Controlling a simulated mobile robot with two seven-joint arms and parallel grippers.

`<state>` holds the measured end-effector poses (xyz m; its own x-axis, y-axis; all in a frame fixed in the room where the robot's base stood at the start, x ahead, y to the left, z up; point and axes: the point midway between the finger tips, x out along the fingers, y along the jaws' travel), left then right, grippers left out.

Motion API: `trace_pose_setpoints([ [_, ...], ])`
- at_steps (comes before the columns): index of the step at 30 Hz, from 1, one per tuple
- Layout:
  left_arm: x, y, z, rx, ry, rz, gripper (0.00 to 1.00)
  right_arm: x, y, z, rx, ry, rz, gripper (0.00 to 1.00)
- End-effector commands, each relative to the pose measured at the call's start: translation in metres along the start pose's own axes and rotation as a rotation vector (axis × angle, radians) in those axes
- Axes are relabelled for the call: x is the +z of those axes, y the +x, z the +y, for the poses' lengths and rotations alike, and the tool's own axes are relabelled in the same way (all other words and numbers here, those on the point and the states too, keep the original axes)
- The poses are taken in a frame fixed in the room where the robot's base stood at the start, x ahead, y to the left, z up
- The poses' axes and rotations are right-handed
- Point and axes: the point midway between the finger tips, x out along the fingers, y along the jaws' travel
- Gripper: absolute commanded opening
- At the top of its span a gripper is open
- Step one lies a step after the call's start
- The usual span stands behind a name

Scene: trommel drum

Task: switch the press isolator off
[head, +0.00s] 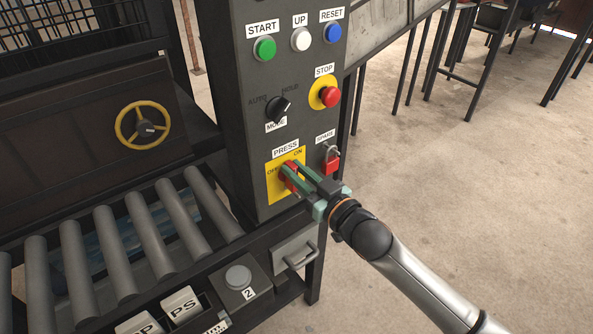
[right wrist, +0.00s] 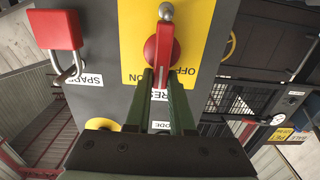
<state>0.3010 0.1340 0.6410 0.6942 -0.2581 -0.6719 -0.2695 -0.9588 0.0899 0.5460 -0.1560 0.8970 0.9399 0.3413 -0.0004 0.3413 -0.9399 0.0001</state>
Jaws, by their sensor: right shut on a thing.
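The press isolator is a red rotary handle (head: 288,180) on a yellow plate (head: 272,193), under a PRESS label on the grey control panel. OFF is printed on the plate's left and ON on its upper right. My right gripper (head: 288,167) reaches in from the lower right, its fingers around the handle. In the right wrist view, the red handle (right wrist: 164,48) stands between the two fingertips (right wrist: 161,78), which close on its narrow end. There that end lies between the OFF and ON words, partly covered by the fingers. My left gripper is out of view.
A red padlock (head: 331,161) hangs under the SPARE label, just right of the isolator. Above are the red STOP button (head: 330,96), the black mode knob (head: 279,110) and START, UP and RESET buttons. Rollers (head: 147,232) lie left. Open floor is at right.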

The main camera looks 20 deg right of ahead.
Motion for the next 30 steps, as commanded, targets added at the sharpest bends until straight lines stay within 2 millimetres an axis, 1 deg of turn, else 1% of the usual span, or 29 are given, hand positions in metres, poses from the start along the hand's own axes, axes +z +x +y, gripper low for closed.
trace_pose_setpoints([
  [1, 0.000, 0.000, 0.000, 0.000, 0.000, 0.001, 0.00, 0.000, 0.000, 0.000, -0.001, 0.000, 0.000, 0.10],
  [3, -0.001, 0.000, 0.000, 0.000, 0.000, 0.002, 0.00, 0.000, 0.000, 0.000, -0.001, 0.000, 0.000, 0.02],
  [4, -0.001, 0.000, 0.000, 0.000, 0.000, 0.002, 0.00, 0.000, 0.000, 0.000, -0.001, 0.000, 0.000, 0.00],
  [20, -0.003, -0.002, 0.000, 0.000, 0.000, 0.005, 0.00, 0.000, 0.000, -0.001, -0.001, -0.018, -0.001, 0.00],
  [26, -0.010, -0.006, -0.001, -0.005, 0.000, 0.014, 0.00, -0.002, 0.000, -0.004, -0.002, -0.099, 0.000, 0.00],
  [30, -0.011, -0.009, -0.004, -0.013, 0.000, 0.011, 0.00, -0.002, 0.000, -0.006, -0.001, -0.199, -0.001, 0.00],
])
